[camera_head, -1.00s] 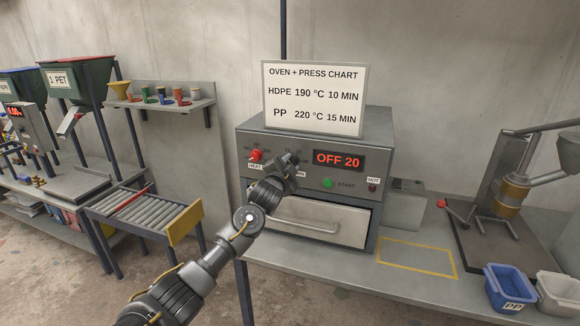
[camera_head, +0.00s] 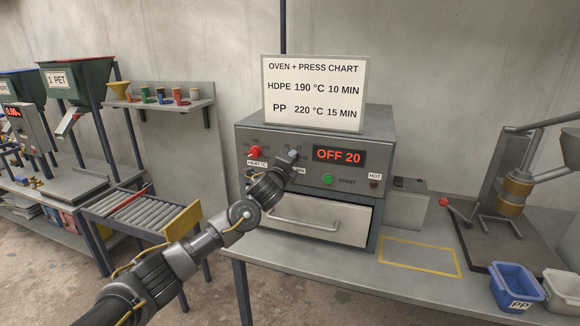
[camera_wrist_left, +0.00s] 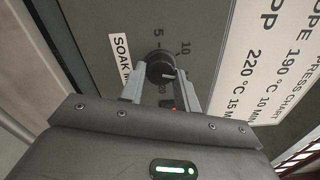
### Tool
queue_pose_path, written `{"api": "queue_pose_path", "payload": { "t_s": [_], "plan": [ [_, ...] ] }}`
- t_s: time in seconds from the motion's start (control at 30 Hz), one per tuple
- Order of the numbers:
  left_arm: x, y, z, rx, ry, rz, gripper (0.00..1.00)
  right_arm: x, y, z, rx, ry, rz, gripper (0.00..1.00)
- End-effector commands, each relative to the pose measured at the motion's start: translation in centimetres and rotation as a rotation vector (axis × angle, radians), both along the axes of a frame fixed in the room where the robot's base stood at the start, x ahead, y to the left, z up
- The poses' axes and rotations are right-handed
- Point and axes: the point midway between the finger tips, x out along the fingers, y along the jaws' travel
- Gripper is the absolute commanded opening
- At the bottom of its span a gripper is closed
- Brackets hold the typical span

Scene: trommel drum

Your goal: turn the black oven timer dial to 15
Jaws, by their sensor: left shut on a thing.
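The black timer dial (camera_wrist_left: 160,66) is on the oven front, beside the "SOAK MIN" label (camera_wrist_left: 123,54) and printed 5 and 10 marks. My left gripper (camera_wrist_left: 162,76) is shut on it, one finger on each side. I cannot make out the dial's pointer. In the head view my left gripper (camera_head: 291,157) is at the oven panel and hides the dial. The oven (camera_head: 384,150) display (camera_head: 339,156) reads OFF 20. My right gripper is not in view.
The red heat dial (camera_head: 254,153) is just left of my gripper, and the green start button (camera_head: 328,179) is to its lower right. The oven drawer (camera_head: 318,218) below is closed. The chart sign (camera_head: 314,94) stands on top of the oven.

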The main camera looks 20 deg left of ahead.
Motion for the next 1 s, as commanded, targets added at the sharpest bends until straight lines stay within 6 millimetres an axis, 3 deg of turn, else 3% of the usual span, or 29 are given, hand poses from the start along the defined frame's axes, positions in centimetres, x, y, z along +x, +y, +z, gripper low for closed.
{"api": "queue_pose_path", "payload": {
  "t_s": [0.4, 1.0],
  "plan": [
    [0.0, 0.0, -0.2, 0.202, -0.013, -0.001, 0.09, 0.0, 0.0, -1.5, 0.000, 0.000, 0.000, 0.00],
    [0.0, 0.0, -0.2, 0.236, -0.013, -0.001, 0.09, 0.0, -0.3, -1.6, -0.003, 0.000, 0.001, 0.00]
  ]
}}
